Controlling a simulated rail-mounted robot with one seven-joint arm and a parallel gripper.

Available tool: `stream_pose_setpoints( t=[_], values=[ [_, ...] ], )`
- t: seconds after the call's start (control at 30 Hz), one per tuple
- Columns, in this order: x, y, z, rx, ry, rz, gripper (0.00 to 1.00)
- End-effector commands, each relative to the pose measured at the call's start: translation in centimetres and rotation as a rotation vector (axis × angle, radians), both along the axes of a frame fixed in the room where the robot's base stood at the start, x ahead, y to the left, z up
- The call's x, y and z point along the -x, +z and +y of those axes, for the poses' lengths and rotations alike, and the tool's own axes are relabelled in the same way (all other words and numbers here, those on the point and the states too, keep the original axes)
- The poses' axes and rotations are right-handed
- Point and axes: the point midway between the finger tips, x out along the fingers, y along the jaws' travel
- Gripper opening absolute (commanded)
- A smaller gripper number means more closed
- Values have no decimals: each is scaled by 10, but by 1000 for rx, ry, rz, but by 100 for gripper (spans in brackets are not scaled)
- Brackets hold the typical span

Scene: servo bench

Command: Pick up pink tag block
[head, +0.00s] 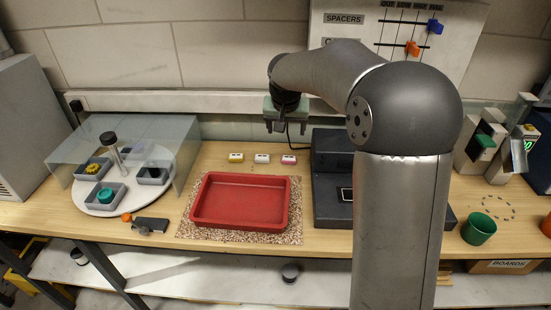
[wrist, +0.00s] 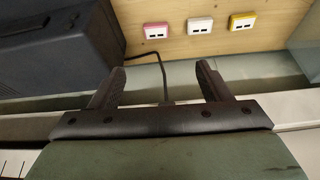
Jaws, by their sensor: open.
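The pink tag block (head: 289,159) lies on the wooden bench behind the red tray, at the right end of a row of three small tag blocks. In the wrist view the pink tag block (wrist: 156,31) is at the top, left of the white one, beyond my fingertips. My gripper (head: 287,127) hangs above the back of the bench, over the area of the pink block and apart from it. In the wrist view my gripper (wrist: 160,75) has its two dark fingers spread wide with nothing between them.
A white tag block (head: 262,158) and a yellow tag block (head: 236,157) stand left of the pink one. A red tray (head: 240,221) sits in front. A black box (head: 330,165) is close on the right. A dark cable (wrist: 163,72) runs behind my fingers.

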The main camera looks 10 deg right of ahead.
Motion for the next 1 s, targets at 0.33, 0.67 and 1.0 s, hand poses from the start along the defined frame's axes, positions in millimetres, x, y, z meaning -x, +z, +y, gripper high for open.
stream_pose_setpoints(
  t=[0.33,0.67,1.0],
  values=[
    [-25,-65,-7,-1,1,8,71],
    [-42,-106,-12,1,1,3,71],
    [-57,-142,-20,0,1,5,71]
  ],
)
